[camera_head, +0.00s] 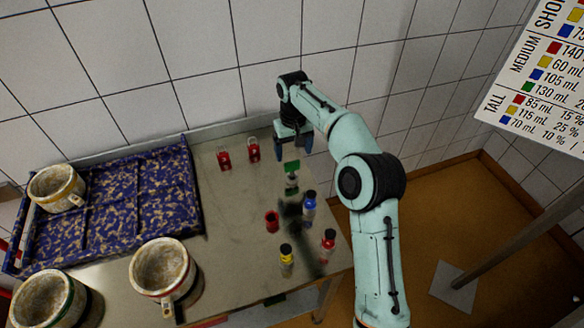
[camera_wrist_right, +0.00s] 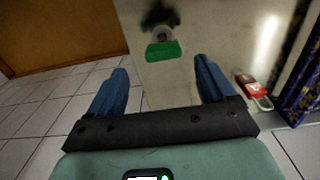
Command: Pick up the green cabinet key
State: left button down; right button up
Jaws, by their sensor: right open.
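A green flat piece (camera_head: 291,165), which looks like the head of the green cabinet key, stands above a small grey piece (camera_head: 291,182) on the table. The green head also shows in the right wrist view (camera_wrist_right: 163,50), between and beyond my fingertips. My right gripper (camera_head: 293,146) is open and empty, just behind and above the green head in the head view. Its blue fingers show in the right wrist view (camera_wrist_right: 165,75), apart and not touching the key. The key's lower part is hard to make out. My left gripper is not in view.
Two red padlock-like pieces (camera_head: 224,160) (camera_head: 253,149) stand to the left. A blue speckled tray (camera_head: 198,215) and several round moulds (camera_head: 163,265) occupy the left.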

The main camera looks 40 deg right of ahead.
aim_at(292, 170)
notch_tip(292, 170, down, 3)
jog(key=shift+s+f, duration=0.1)
jog(key=shift+s, duration=0.05)
jog(key=shift+f+b, duration=0.3)
jog(key=shift+f, duration=0.25)
jog(key=f, duration=0.5)
jog(key=shift+a+b, duration=0.3)
jog(key=shift+b, duration=0.1)
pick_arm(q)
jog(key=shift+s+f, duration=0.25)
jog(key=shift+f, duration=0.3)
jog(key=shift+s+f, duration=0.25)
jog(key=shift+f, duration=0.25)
pick_arm(e)
jog(key=shift+c, duration=0.3)
jog(key=c, duration=1.1)
jog(key=shift+o, duration=0.2)
jog(key=shift+r, duration=0.1)
